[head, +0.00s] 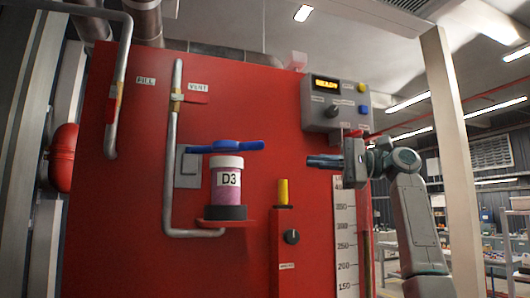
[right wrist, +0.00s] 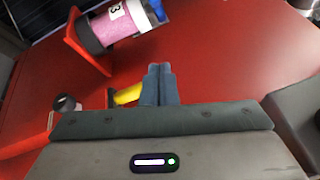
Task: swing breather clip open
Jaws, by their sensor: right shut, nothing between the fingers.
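The breather (head: 228,182), a clear canister of pink-purple grains labelled D3 with a white top and dark base, stands upright on a red shelf (head: 226,223). A blue clip bar (head: 236,147) lies across its top, roughly level, with one end reaching right. The canister (right wrist: 112,30) and part of the blue clip (right wrist: 156,11) also show at the top of the right wrist view. My right gripper (head: 309,161) is shut and empty, to the right of the clip and apart from it; its fingers (right wrist: 160,84) touch nothing visible. My left gripper is out of view.
A yellow cylinder (head: 283,192) and a black knob (head: 292,237) sit on a red box below and left of my right gripper. A grey READY control box (head: 335,104) is above it. A vent pipe (head: 172,150) runs left of the breather. The red panel between clip and gripper is clear.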

